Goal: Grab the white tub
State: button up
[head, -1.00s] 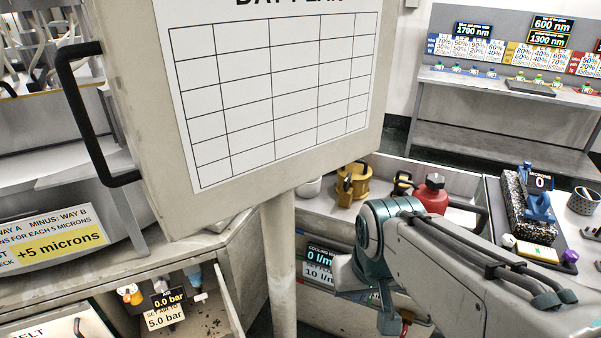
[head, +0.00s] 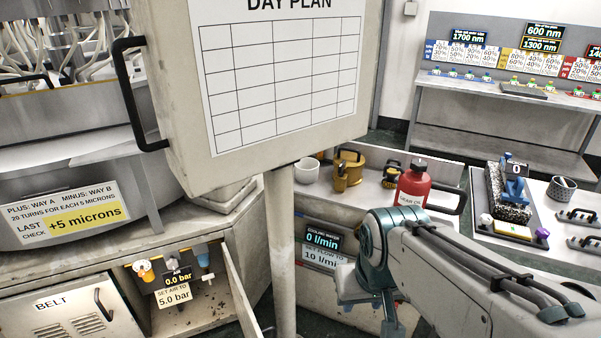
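A white tub (head: 306,170) stands on the grey bench behind the post, left of a yellow-brown container. Its lower left part is close to the post and the board's lower edge. My arm reaches in from the lower right, with its teal wrist joint in front of the bench. My gripper (head: 372,312) is partly in view low in the picture, below and to the right of the tub and well apart from it. Its fingertips cannot be made out clearly.
A day plan board (head: 285,90) on a post (head: 283,250) stands in front of the bench. A red can (head: 413,184) and a yellow-brown container (head: 347,170) share the bench with the tub. An open cabinet door (head: 240,290) juts out at the lower left.

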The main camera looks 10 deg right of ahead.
aim_at(307, 171)
jog(key=u, duration=2.25)
jog(key=i, duration=2.85)
jog(key=z, duration=3.85)
jog(key=i, duration=0.55)
